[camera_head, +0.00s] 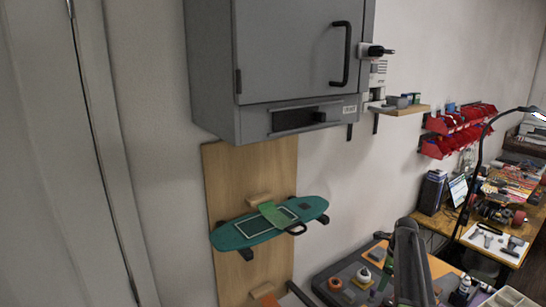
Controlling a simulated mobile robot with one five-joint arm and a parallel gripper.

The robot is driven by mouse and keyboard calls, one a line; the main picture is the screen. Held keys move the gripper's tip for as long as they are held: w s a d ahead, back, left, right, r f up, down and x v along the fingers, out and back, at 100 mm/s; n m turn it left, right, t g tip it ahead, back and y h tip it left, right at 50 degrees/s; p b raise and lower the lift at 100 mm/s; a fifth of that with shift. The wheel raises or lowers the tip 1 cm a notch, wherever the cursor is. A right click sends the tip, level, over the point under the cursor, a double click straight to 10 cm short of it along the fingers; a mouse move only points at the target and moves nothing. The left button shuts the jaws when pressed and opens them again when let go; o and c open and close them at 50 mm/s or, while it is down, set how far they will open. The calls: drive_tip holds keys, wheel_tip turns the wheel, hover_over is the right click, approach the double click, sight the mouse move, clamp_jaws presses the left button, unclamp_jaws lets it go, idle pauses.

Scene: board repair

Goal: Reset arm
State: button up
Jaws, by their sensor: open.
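A dark grey rounded arm link (408,262), which looks like mine, rises from the bottom edge right of centre. I cannot make out any gripper fingers, so my gripper does not show. A teal skateboard-like board (240,233) rests on black pegs on a wooden wall panel (226,180). A lighter green piece (275,214) lies across its middle, with a black loop handle (297,229) at its front edge.
A grey cabinet (290,50) with a shut door and black handle (340,55) hangs above the board. A dark workbench (340,272) with small items stands below right. A wooden desk (435,222), red bins (455,122) and a lamp (482,150) are farther right.

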drive_tip(key=s+a+n, duration=0.4)
drive_tip(key=a, duration=0.7)
drive_tip(key=s+a+n, duration=0.3)
drive_tip(key=a+n, duration=0.2)
drive_tip(key=a, duration=0.7)
drive_tip(key=s+a+n+g+h, duration=0.1)
drive_tip(key=s+a+n, duration=0.4)
drive_tip(key=s+n, duration=0.6)
drive_tip(key=shift+a+n, duration=0.3)
drive_tip(key=shift+n, duration=2.1)
drive_tip(key=shift+f, duration=0.15)
